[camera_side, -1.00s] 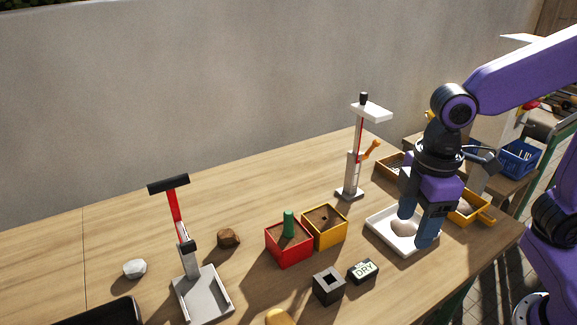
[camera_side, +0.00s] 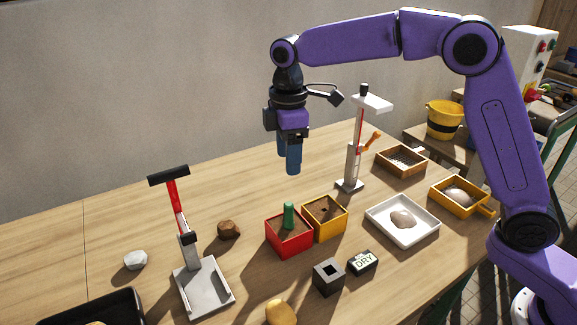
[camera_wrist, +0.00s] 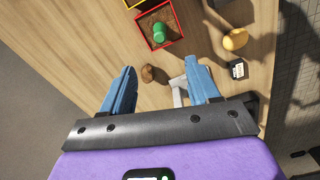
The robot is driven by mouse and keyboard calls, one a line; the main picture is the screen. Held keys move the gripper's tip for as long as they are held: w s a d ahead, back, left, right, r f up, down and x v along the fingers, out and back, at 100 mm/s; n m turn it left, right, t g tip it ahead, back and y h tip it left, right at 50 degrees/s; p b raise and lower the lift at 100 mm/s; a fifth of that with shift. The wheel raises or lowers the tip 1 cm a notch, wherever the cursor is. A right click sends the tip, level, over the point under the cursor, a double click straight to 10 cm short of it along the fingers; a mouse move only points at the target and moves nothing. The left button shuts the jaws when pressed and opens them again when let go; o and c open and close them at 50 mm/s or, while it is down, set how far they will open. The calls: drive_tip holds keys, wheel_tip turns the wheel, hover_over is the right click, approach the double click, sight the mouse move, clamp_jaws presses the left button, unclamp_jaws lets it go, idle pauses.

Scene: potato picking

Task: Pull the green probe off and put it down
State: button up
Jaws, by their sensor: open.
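The green probe (camera_side: 288,216) stands upright in the soil of the red box (camera_side: 290,245). In the wrist view the green probe (camera_wrist: 159,32) shows from above inside the red box (camera_wrist: 181,22), beyond my fingertips. My gripper (camera_side: 289,170) is open and empty, with blue fingers pointing down. It hangs in the air well above the table, over and behind the red box. In the wrist view my gripper (camera_wrist: 165,80) has its two fingers wide apart with nothing between them. The probe's lower end is hidden in the soil.
A yellow box (camera_side: 325,220) of soil touches the red box. A white press stand (camera_side: 352,170) rises behind them, and a red-posted stand (camera_side: 190,250) is at left. A black block (camera_side: 328,278), a DRY sign (camera_side: 363,263) and a white tray (camera_side: 402,222) lie right. Bare table lies far left.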

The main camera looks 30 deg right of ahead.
sight(288, 215)
wheel_tip(288, 215, down, 17)
drive_tip(key=shift+f, duration=0.15)
idle(0.5)
drive_tip(key=shift+c, duration=0.3)
drive_tip(key=c, duration=1.1)
